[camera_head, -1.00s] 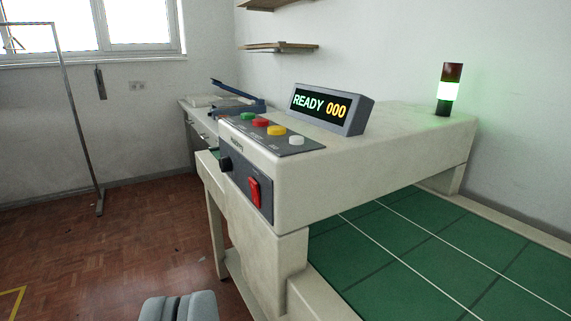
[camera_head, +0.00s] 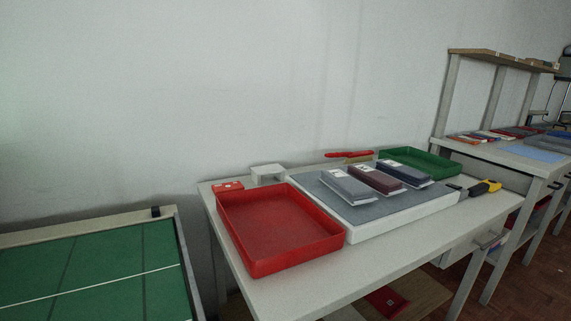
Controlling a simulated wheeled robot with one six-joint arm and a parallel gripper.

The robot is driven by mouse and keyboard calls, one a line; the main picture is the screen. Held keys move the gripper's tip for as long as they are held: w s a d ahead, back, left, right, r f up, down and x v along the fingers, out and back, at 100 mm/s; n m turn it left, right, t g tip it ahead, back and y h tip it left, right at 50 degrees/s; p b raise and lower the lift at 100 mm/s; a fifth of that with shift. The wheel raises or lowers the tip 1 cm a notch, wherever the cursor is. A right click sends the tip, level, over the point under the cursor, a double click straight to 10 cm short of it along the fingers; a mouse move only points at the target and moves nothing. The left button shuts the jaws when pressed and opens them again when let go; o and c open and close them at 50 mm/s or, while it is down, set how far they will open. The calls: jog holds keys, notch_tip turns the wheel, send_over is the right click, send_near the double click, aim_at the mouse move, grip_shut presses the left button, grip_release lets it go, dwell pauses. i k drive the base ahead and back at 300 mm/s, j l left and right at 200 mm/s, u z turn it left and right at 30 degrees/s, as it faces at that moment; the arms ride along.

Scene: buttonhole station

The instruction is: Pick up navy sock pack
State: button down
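The navy sock pack (camera_head: 403,173) is a dark blue flat pack with a white label and light edge. It lies at the right end of a row of three packs on a grey-topped white board (camera_head: 392,212). A maroon pack (camera_head: 375,179) lies just left of it, and a grey pack (camera_head: 346,188) lies left of that. The board rests on a light table (camera_head: 366,284). My gripper is not in view.
A red tray (camera_head: 279,263) sits left of the board. A green tray (camera_head: 445,167) is behind it, right of the packs. A yellow-and-black tool (camera_head: 486,187) lies at the right. A red-handled item (camera_head: 349,155) lies behind. A green-topped machine bed (camera_head: 90,265) is at left.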

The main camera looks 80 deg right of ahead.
aim_at(416, 180)
jog(key=z, duration=3.05)
jog(key=i+l, duration=0.15)
jog(key=i, duration=0.45)
jog(key=i+l+u, duration=0.1)
jog(key=i, duration=0.45)
